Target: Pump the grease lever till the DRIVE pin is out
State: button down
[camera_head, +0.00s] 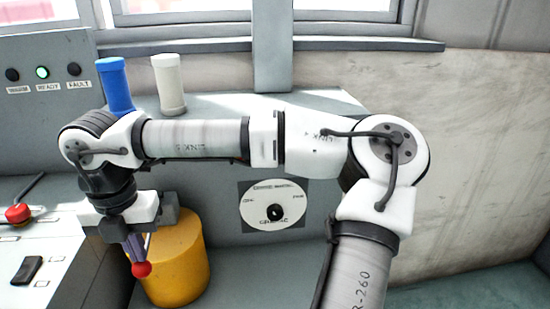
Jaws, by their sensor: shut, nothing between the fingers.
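A lever with a red ball knob (142,269) shows at the front of a yellow drum (177,262), at lower left. Its rod runs up behind my gripper. My gripper (130,235) points down just above the knob, shut and empty. I cannot tell whether it touches the lever. A round white dial plate (272,206) with a dark centre is on the grey panel right of the drum. Its lettering is too small to read, and I cannot make out a pin marked DRIVE.
A console (45,245) at left has a red-based lever (18,214) and a black rocker switch (26,270). Of the WARM, READY and FAULT lamps, the green READY lamp (42,72) is lit. Blue (115,85) and cream (169,85) cylinders stand behind my arm.

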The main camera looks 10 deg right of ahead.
notch_tip(320, 180, up, 8)
jog(key=p, duration=0.5)
jog(key=shift+s, duration=0.4)
jog(key=shift+r, duration=0.15)
notch_tip(320, 180, up, 6)
jog(key=p, duration=0.3)
jog(key=shift+p, duration=0.4)
